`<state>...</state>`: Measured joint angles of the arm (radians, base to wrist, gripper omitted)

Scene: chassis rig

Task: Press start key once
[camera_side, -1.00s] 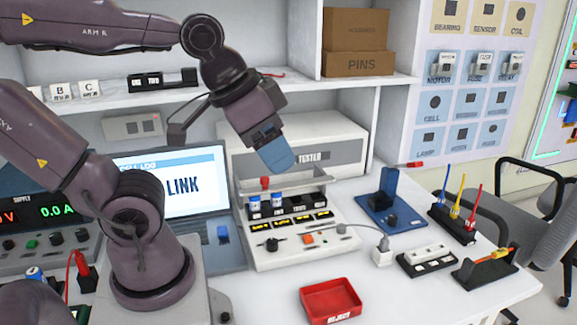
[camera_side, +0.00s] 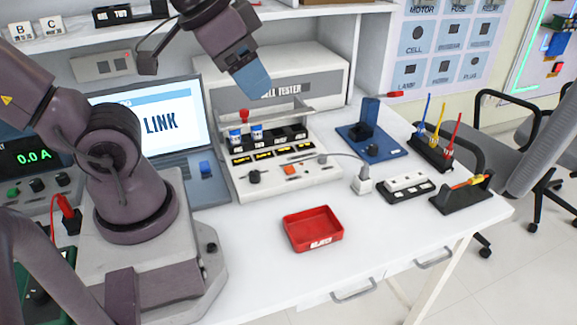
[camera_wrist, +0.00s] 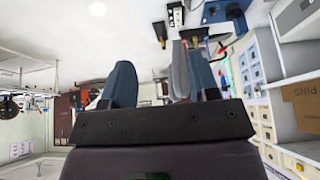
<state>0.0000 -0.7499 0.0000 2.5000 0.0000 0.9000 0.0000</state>
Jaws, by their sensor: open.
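The cell tester (camera_side: 325,85) is a pale bench unit behind the middle of the table. Its sloping front panel carries a small orange-red key (camera_side: 291,169), a dark knob (camera_side: 254,177) and several yellow-lit displays. I cannot read a start label on the key. Two blue-and-white cells (camera_side: 256,133) stand in the tester's black rack. My gripper (camera_side: 257,88) hangs above and behind the key, in front of the tester's upper face, touching nothing visible. In the wrist view its two blue fingers (camera_wrist: 160,75) stand apart with nothing held between them.
A red reject tray (camera_side: 313,229) lies in front of the tester. A clear guard rail (camera_side: 305,108) spans above the rack. A grey cable crosses the panel's right side to a white plug (camera_side: 363,181). A laptop (camera_side: 150,125) stands left.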

